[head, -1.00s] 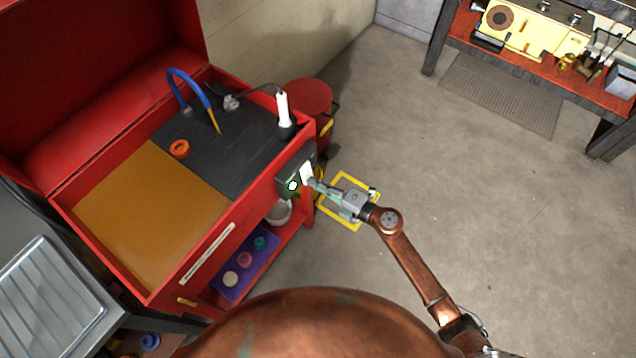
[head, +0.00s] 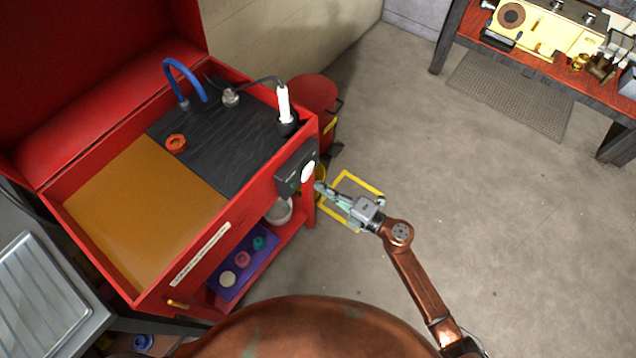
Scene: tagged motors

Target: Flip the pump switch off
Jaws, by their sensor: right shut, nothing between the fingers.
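The pump switch is a dark box (head: 289,178) on the right end of the red parts washer (head: 205,262), with a pale white rocker (head: 308,171) on its face. The small lamp on the box looks dim green. My right gripper (head: 321,188) is shut and empty, its fingertips just right of and below the rocker; a small gap seems to separate them. The blue hose (head: 181,66) arches over the dark work surface (head: 225,145), with no stream at its end. My left gripper is out of view.
A white bottle-like item (head: 284,103) stands at the washer's back right corner. A red drum (head: 316,97) stands behind it. A yellow floor outline (head: 362,182) lies below my right gripper. Open floor (head: 480,220) extends right toward a workbench (head: 570,72).

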